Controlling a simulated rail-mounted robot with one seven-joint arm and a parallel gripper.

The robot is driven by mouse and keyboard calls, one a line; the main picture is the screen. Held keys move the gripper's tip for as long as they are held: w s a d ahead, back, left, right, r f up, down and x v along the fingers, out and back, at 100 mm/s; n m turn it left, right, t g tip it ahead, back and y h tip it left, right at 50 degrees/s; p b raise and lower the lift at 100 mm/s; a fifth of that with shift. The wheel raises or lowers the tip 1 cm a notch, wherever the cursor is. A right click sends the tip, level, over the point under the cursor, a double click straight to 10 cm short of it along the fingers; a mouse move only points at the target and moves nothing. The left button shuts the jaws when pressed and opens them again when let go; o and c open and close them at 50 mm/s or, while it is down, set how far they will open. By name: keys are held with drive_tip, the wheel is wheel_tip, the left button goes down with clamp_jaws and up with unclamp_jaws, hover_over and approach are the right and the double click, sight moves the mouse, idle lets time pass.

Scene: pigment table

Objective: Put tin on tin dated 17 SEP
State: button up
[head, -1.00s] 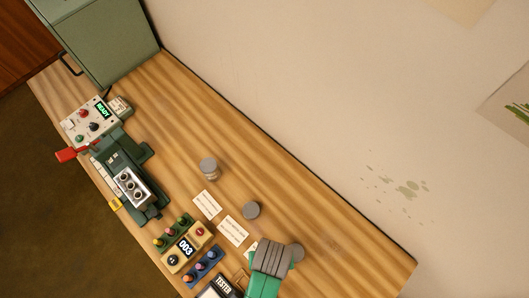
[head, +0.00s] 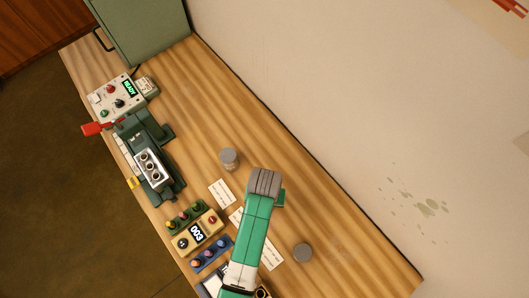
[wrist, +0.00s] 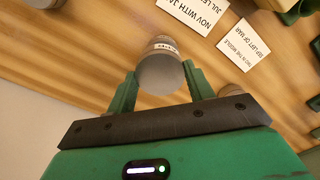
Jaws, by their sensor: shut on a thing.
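My gripper (wrist: 161,85) is shut on a grey tin (wrist: 160,68), with one green finger on each side of it. Its label band shows, but the date is too small to read. In the head view my gripper (head: 265,178) is above the middle of the table, and my arm hides the held tin. A second grey tin (head: 229,158) stands farther up-left. A third grey tin (head: 303,253) stands at lower right. In the wrist view another tin (wrist: 232,91) shows partly behind the right finger, and part of one (wrist: 43,3) is cut off at the top edge. No date is legible.
White clue cards (head: 222,193) lie along the front side; in the wrist view one card (wrist: 244,45) reads "SEP LEFT OF MAR". A green machine (head: 150,165), a 003 box (head: 197,232) and a knob strip (head: 212,253) line the front edge. Wood between tins and wall is clear.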

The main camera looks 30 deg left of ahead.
drive_tip(key=shift+w, duration=0.1)
drive_tip(key=shift+w+a+f, duration=0.15)
drive_tip(key=shift+f, duration=0.75)
drive_tip(key=shift+w+a+f, duration=0.1)
drive_tip(key=shift+f, duration=0.8)
drive_tip(key=shift+f, duration=0.1)
drive_tip(key=o, duration=1)
wheel_tip(320, 180, up, 12)
drive_tip(key=shift+r+p, duration=0.1)
drive_tip(key=shift+p, duration=0.35)
